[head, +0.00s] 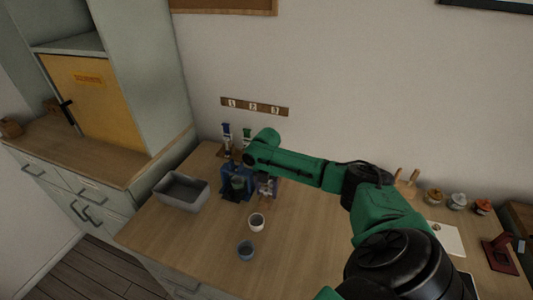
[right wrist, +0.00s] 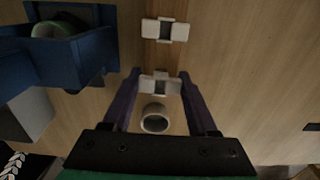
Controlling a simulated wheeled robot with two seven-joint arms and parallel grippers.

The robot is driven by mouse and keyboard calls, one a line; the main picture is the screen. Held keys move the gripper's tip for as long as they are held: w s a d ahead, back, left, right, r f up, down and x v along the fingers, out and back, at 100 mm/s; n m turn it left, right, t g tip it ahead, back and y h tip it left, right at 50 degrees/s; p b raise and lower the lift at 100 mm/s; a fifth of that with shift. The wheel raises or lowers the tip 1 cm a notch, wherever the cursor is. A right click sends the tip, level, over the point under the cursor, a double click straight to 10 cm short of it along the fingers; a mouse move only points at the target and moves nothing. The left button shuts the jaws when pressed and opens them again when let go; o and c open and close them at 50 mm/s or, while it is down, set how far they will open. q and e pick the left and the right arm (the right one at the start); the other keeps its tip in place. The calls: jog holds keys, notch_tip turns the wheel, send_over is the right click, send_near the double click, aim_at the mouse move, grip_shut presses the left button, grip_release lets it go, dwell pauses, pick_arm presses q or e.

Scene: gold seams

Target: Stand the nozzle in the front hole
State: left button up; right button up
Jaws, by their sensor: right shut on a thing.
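The blue holder also shows in the right wrist view (right wrist: 93,55), with a green round thing inside. A second, similar pale piece (right wrist: 165,30) lies beyond the fingertips. I cannot make out which opening is the front hole. My left gripper is not in view.
A grey bin (head: 182,191) is at the left. Blue and green-topped items (head: 226,130) stand behind. Several jars (head: 457,201) are at the right.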

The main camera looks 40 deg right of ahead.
jog(key=shift+f, duration=0.6)
jog(key=shift+f, duration=0.25)
dwell(0.8)
jog(key=o, duration=1.1)
jog(key=shift+c, duration=0.2)
notch_tip(320, 180, up, 5)
jog(key=p, duration=0.5)
jog(key=shift+r, duration=0.1)
